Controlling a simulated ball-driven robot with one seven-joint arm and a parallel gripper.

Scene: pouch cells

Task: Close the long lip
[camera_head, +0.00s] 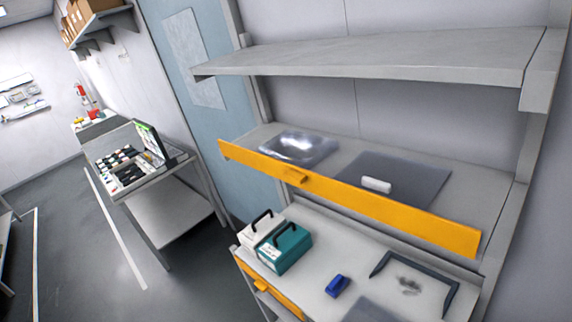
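A long orange lip (390,208) runs along the front edge of the middle shelf (480,195) in the head camera view. My gripper is not in view.
Below are a white case (257,232), a teal case (286,249), a blue item (337,286) and a grey frame (414,263). A cart (165,205) stands left; floor between is open.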

